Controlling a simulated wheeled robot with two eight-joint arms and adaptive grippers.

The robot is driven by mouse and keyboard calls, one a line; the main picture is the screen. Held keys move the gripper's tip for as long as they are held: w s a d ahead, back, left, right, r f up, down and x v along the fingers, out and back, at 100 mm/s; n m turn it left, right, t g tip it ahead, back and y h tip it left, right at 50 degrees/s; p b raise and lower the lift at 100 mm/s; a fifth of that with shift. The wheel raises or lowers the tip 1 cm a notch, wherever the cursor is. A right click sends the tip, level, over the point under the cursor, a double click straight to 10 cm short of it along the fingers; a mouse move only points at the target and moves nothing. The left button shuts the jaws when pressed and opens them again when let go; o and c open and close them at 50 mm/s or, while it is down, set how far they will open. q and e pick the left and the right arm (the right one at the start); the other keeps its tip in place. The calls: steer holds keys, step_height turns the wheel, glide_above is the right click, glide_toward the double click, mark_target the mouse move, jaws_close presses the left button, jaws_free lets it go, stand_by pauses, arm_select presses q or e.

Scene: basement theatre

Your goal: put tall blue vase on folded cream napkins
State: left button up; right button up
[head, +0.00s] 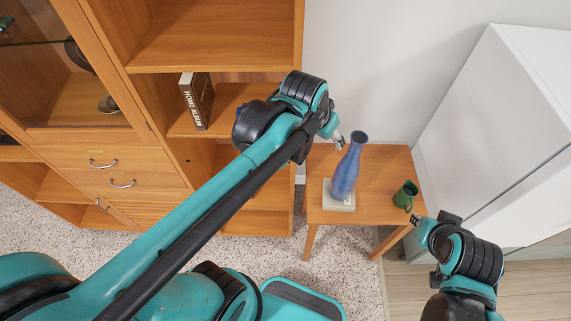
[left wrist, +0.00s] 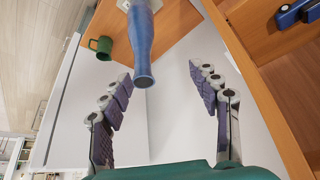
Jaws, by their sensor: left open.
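The tall blue vase (head: 348,168) stands on the folded cream napkins (head: 338,204) on the small wooden table (head: 384,166). Its base appears to rest on the stack, though the exact contact is hard to see. My left gripper (head: 340,142) is beside the vase's neck. In the left wrist view the left gripper (left wrist: 160,75) is open, with the vase (left wrist: 143,45) reaching in between the fingers and no finger visibly touching it. The napkins (left wrist: 123,4) show only at the top edge there. My right gripper (head: 420,228) is near the table's right front corner; its jaws are unclear.
A green mug (head: 405,196) stands at the table's right side, close to my right gripper; it also shows in the left wrist view (left wrist: 101,47). A wooden shelf unit with a book (head: 196,101) is left, a white cabinet (head: 505,130) right.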

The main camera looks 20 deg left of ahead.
arm_select(q)
steer(key=s+a+f+n+t, duration=0.1)
steer(key=s+a+f, duration=0.1)
steer(key=s, duration=0.3)
steer(key=s+a+f+n+t+y, duration=0.1)
steer(key=s+a+f, duration=0.1)
steer(key=s+a, duration=0.3)
steer(key=shift+s+f+n, duration=0.35)
steer(key=shift+s+n, duration=0.05)
steer(key=shift+s, duration=0.25)
step_height(320, 180, down, 13)
steer(key=b, duration=1.2)
steer(key=shift+r+b, duration=0.15)
steer(key=shift+b, duration=0.25)
